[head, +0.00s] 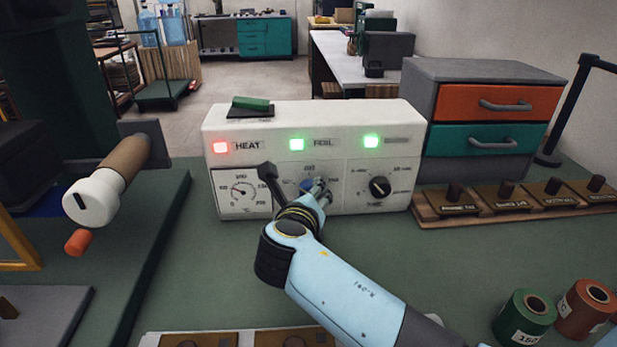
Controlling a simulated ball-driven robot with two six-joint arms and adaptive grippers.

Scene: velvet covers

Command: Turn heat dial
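The white control box (315,120) stands on the green table, with a HEAT label beside a lit red lamp (220,147). A round gauge (242,192) sits below that label. A middle dial (305,184) with a blue part is mostly hidden behind my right gripper (294,182). A black dial (379,187) at the right of the panel is in clear view. My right arm reaches up from the lower right, with its gripper in front of the middle dial. Its fingers are small and partly hidden, so I cannot tell whether they touch it. My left gripper is out of view.
Two green lamps (297,144) are lit on the box, and a green-topped switch (251,103) sits on top. A drawer cabinet (487,75) and a wooden tray (430,206) stand at the right. Spools (525,315) are at front right; a white-ended roller (93,198) is at left.

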